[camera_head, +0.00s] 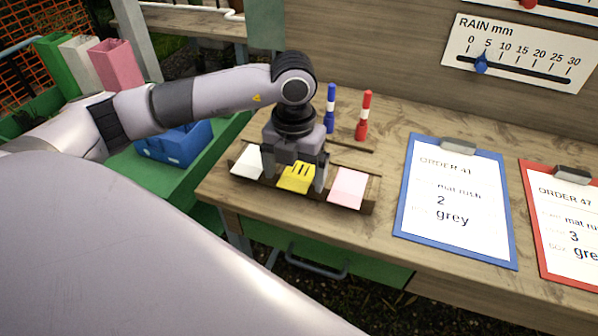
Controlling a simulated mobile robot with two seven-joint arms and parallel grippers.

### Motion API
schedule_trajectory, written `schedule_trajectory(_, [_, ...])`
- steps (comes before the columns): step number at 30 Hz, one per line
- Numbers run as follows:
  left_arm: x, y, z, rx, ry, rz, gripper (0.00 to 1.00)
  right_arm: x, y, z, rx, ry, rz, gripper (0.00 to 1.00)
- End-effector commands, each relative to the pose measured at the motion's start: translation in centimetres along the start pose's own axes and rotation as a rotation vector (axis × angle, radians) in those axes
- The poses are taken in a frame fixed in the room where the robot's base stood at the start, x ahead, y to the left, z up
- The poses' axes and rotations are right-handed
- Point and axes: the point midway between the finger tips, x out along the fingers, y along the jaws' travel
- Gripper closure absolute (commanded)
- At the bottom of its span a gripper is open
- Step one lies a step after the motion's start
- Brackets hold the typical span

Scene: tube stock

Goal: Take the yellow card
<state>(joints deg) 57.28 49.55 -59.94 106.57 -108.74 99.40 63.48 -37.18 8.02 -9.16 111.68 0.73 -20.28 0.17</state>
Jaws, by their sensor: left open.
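The yellow card (296,178) lies in the middle of a wooden rack (367,206) on the workbench, with dark marks on its face. A white card (247,162) is to its left and a pink card (348,187) to its right. My left gripper (298,184) is over the yellow card, pointing down, with its fingers open to either side of the card. Whether the fingers touch the card I cannot tell. The gripper body hides the card's upper part. My right gripper is not in view.
A blue marker (330,108) and a red marker (364,116) stand behind the rack. A blue clipboard (404,205) and a red clipboard (535,232) lie to the right. A blue crate (172,145) sits on the green surface at left. Bare bench (285,224) lies in front of the rack.

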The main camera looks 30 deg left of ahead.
Motion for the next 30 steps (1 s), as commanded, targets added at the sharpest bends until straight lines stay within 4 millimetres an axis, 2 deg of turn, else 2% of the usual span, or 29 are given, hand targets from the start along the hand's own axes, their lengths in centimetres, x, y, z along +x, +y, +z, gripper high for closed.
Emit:
schedule_trajectory(2, [0.1, 0.0, 0.0, 0.000, 0.000, 0.000, 0.06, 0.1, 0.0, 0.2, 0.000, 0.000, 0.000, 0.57])
schedule_trajectory(5, [0.1, 0.0, 0.0, 0.000, 0.000, 0.000, 0.36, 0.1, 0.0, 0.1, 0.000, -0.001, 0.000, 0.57])
schedule_trajectory(6, [0.1, 0.0, 0.0, 0.000, 0.000, 0.000, 0.49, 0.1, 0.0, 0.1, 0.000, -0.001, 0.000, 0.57])
schedule_trajectory(8, [0.1, 0.0, 0.0, 0.000, 0.000, 0.000, 0.65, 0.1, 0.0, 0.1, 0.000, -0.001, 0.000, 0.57])
schedule_trajectory(17, [0.0, 0.0, 0.0, 0.000, 0.000, 0.000, 0.66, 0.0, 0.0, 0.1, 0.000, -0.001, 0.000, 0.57])
schedule_trajectory(22, [-0.7, 0.0, 0.1, 0.000, -0.003, -0.001, 0.66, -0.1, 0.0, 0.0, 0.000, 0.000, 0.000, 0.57])
schedule_trajectory(26, [-2.6, -0.1, 0.1, 0.002, -0.005, -0.003, 0.66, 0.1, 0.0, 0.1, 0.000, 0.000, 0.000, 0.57])
schedule_trajectory(30, [-6.3, -0.1, 0.1, 0.002, -0.009, -0.004, 0.66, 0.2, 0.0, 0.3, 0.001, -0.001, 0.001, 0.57])
